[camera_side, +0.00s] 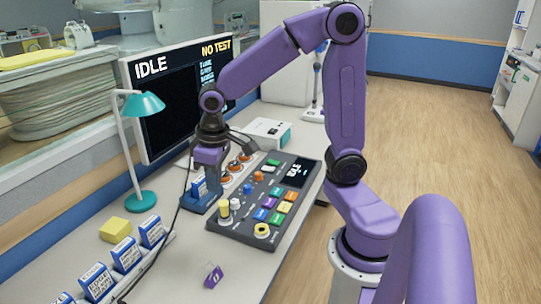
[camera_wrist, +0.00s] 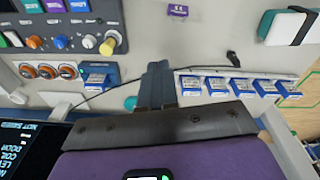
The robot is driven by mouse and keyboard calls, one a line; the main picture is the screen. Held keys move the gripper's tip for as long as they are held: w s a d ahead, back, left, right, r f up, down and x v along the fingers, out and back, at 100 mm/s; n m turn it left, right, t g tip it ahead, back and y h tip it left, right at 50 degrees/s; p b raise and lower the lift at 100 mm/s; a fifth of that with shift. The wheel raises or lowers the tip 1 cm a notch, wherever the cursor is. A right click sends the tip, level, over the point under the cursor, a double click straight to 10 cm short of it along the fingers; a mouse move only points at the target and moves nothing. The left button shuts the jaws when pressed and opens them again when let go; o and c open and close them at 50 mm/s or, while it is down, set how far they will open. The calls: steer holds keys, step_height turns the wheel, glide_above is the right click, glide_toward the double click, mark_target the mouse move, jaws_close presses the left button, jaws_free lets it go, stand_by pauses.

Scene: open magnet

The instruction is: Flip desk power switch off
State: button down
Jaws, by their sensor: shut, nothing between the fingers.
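No part is clearly marked as the desk power switch. A dark grey control console (camera_side: 232,226) with coloured buttons, knobs and a small screen lies on the desk; part of it shows at the top left of the wrist view (camera_wrist: 120,22). Beside it is a strip with several round orange parts (camera_wrist: 45,72) and a blue-and-white labelled block (camera_wrist: 97,76). In the side view the strip (camera_side: 235,167) is partly behind my gripper (camera_side: 205,173). In the wrist view my gripper (camera_wrist: 158,72) is shut and empty, its fingertips right of the labelled block. I cannot tell whether it touches anything.
A monitor (camera_side: 170,105) reading IDLE stands behind the desk, with a teal lamp (camera_side: 142,104) before it. Labelled blue blocks (camera_side: 125,254), a yellow block (camera_side: 115,230) and a small purple item (camera_side: 213,276) lie nearer. A dark cable crosses the desk. The front desk is mostly clear.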

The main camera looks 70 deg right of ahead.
steer(key=w+d+f+m+h, duration=0.1)
steer(key=w+d+f+m, duration=0.1)
steer(key=w+d+m, duration=0.65)
steer(key=w+d+f+m+h, duration=0.15)
steer(key=w+d, duration=0.45)
steer(key=d, duration=0.7)
steer(key=s+d+f+m, duration=0.2)
steer(key=d+m, duration=0.1)
steer(key=d, duration=0.6)
steer(key=s+d+f+m, duration=0.1)
steer(key=d+m, duration=0.3)
steer(key=d, duration=0.5)
steer(key=s+d+f+m, duration=0.2)
steer(key=s+d+m, duration=0.1)
steer(key=d, duration=0.6)
steer(key=shift+d+f+m+g+h, duration=0.3)
steer(key=shift+d+f+h, duration=0.05)
steer(key=shift+s, duration=0.1)
glide_above(271, 160)
steer(key=a, duration=0.1)
steer(key=f, duration=1.2)
steer(key=shift+s+a+f, duration=0.1)
steer(key=shift+s, duration=0.15)
steer(key=shift+w+f, duration=0.1)
steer(key=shift+f, duration=0.55)
